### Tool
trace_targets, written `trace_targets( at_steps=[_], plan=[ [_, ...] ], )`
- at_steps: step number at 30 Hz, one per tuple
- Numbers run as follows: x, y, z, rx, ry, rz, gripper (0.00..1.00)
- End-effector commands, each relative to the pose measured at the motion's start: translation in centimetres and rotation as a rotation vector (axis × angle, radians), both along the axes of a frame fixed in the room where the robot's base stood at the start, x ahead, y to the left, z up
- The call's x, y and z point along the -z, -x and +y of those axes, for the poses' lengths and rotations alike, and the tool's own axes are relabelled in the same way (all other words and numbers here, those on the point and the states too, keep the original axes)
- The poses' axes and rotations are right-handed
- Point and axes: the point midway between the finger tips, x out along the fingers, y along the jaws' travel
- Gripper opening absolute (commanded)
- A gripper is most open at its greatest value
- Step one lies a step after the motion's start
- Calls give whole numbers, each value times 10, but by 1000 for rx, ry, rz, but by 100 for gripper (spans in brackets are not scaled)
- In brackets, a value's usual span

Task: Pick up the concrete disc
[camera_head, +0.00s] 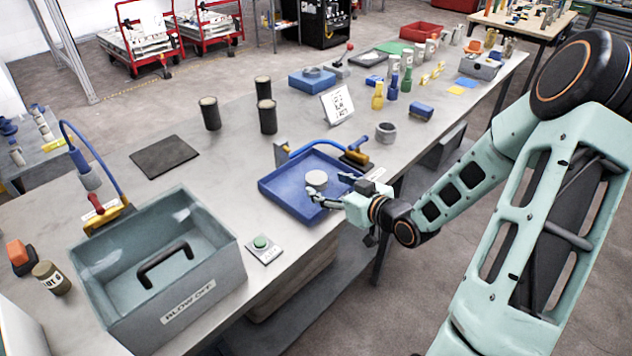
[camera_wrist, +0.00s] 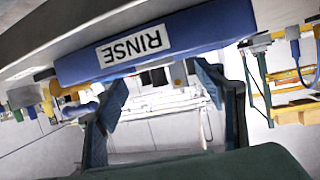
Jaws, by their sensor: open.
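The concrete disc (camera_head: 316,179), a small pale grey round piece, lies in the blue tray (camera_head: 290,203) near the table's front edge. My gripper (camera_head: 332,188) is open at the right side of the tray, its fingers reaching over the rim toward the disc. The fingers look apart from the disc. In the wrist view my gripper (camera_wrist: 165,95) shows two spread dark blue fingers with nothing between them. That view also shows the tray's blue outer wall (camera_wrist: 205,32) with an upside-down RINSE label. I cannot make out the disc there.
A grey ring (camera_head: 385,132) and white sign (camera_head: 337,104) stand farther back.

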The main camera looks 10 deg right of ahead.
Motion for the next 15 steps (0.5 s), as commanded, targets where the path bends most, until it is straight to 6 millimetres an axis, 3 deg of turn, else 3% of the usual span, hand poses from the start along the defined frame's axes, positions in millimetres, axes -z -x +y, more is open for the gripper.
trace_targets(
  at_steps=[15],
  plan=[
    [21, -48, 13, 0, 0, 1, 64]
  ],
)
